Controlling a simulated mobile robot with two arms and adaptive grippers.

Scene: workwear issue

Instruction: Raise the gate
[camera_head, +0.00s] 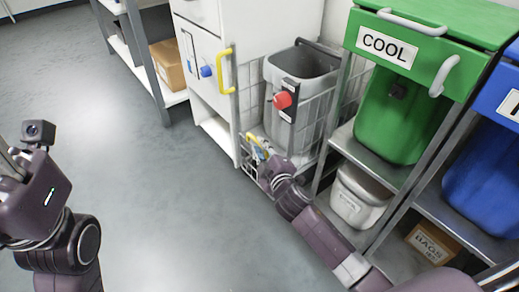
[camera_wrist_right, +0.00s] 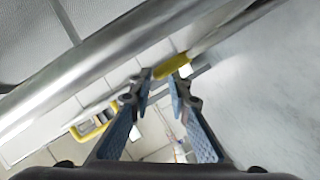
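The wire gate (camera_head: 250,170) is low at the front of the wire cage that holds a grey bin. A yellow grip (camera_head: 256,142) is on its top bar. My right gripper (camera_head: 266,158) is at this grip, partly hiding it. In the right wrist view the yellow grip (camera_wrist_right: 171,66) lies just beyond the tips of my right gripper (camera_wrist_right: 164,88). Its blue-padded fingers are apart with nothing clearly held; I cannot tell whether they touch the grip. My left gripper (camera_head: 10,162) is at the left picture edge, mostly cut off, away from the gate.
A grey bin (camera_head: 300,68) and a red knob on a post (camera_head: 282,100) stand behind the gate. A white cabinet (camera_head: 205,75) with a yellow handle is on the left. A rack with a green bin (camera_head: 400,120) and a blue bin (camera_head: 485,180) is right. The floor at left is clear.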

